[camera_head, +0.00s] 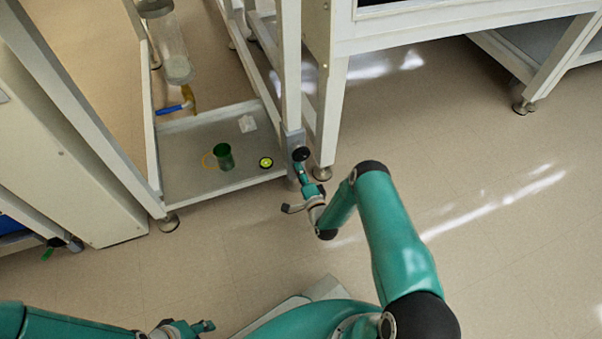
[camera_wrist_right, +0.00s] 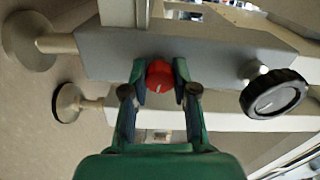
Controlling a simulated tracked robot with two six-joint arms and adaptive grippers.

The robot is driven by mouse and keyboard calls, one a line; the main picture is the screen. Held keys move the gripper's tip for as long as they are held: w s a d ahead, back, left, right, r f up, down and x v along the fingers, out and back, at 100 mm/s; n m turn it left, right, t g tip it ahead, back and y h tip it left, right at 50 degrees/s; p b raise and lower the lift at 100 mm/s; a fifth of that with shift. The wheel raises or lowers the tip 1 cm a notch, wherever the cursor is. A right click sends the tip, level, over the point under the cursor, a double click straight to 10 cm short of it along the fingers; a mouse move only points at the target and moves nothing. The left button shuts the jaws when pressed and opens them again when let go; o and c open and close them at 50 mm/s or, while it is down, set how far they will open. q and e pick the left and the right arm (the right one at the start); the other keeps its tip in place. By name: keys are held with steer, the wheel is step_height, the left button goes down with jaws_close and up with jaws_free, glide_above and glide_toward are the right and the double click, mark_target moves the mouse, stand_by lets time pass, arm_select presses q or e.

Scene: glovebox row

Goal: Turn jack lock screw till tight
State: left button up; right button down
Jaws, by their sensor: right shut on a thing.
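A red knob (camera_wrist_right: 159,75), which looks to be the jack lock screw, sits on the edge of a grey block (camera_wrist_right: 110,55) in the right wrist view. A pale line marks its face. My right gripper (camera_wrist_right: 160,80) is shut on the red knob, one finger on each side. In the head view my right gripper (camera_head: 303,177) reaches the foot of the frame's post, and the red knob cannot be made out there. A black handwheel (camera_wrist_right: 275,94) is on the same block, right of the gripper. My left gripper (camera_head: 205,327) is low at the bottom edge; its jaws are unclear.
A grey low shelf (camera_head: 185,175) holds a green cup (camera_head: 224,157) and a small yellow-and-black round thing (camera_head: 266,162). A clear cylinder (camera_head: 172,45) hangs above it. White frame legs stand close around the right gripper. The floor (camera_head: 500,220) at right is open.

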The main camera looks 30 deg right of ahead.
steer(key=m, duration=0.1)
steer(key=m+b, duration=0.1)
steer(key=m, duration=0.2)
steer(key=shift+d+f+m, duration=0.15)
steer(key=shift+d+m, duration=0.15)
steer(key=shift+m, duration=0.1)
steer(key=m+b, duration=0.1)
steer(key=m, duration=0.3)
steer(key=shift+m+b, duration=0.3)
steer(key=m, duration=0.3)
steer(key=shift+m, duration=0.3)
steer(key=shift+a+f+m, duration=0.1)
steer(key=shift+m, duration=1.6)
steer(key=shift+s, duration=0.1)
steer(key=c, duration=1.1)
jaws_free()
steer(key=shift+a+f, duration=0.1)
steer(key=shift+o, duration=1)
